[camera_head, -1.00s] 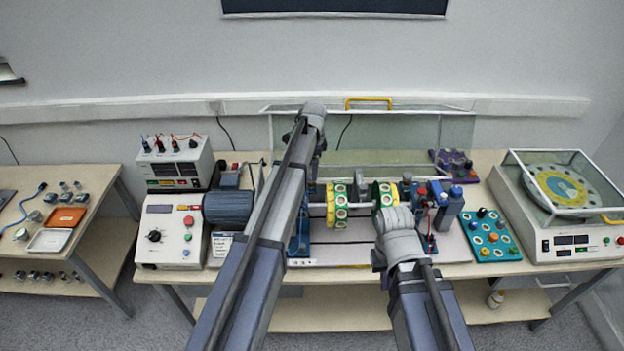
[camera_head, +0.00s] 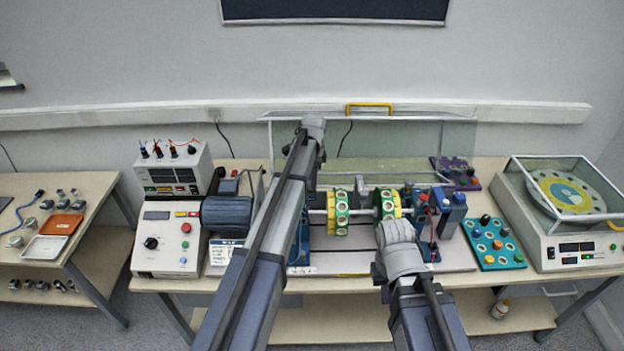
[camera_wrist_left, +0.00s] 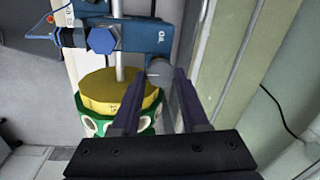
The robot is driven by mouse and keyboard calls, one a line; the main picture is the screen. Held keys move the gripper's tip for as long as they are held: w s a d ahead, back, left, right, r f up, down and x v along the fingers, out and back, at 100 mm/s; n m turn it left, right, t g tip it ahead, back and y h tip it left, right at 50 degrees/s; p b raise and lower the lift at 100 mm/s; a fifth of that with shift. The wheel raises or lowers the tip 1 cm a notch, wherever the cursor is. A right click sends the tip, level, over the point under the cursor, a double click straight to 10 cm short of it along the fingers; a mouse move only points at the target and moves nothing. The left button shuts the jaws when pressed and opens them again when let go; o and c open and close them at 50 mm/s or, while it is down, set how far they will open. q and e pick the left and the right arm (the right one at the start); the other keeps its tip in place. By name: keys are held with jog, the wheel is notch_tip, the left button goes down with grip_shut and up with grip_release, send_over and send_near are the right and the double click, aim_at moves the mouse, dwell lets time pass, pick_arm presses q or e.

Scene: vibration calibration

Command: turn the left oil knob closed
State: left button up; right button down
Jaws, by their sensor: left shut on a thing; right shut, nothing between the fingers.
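In the left wrist view, a blue block marked OIL (camera_wrist_left: 150,38) carries a small round grey knob (camera_wrist_left: 159,70) with a pale line mark on its face. My left gripper (camera_wrist_left: 160,84) is shut on this knob, one dark finger on each side. The left fingers do not show there. My right arm (camera_head: 400,270) ends in front of the rig, and its gripper is hidden behind the arm.
A shaft carries yellow-and-green discs (camera_head: 340,214) close beside my left arm. A blue motor (camera_head: 228,214) and a control box (camera_head: 168,240) stand left of it. A clear guard with a yellow handle (camera_head: 368,105) rises behind. A teal knob board (camera_head: 493,243) lies to the right.

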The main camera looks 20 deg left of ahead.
pick_arm(q)
grip_shut()
jog(key=shift+n, duration=0.3)
jog(key=n, duration=0.3)
jog(key=shift+w+n, duration=0.1)
jog(key=shift+n, duration=0.2)
jog(key=n, duration=0.3)
jog(key=shift+n, duration=0.3)
jog(key=n+g, duration=0.1)
jog(key=n, duration=0.4)
jog(key=shift+w+y, duration=0.15)
jog(key=shift+y, duration=0.15)
jog(key=n, duration=0.5)
jog(key=shift+g, duration=0.3)
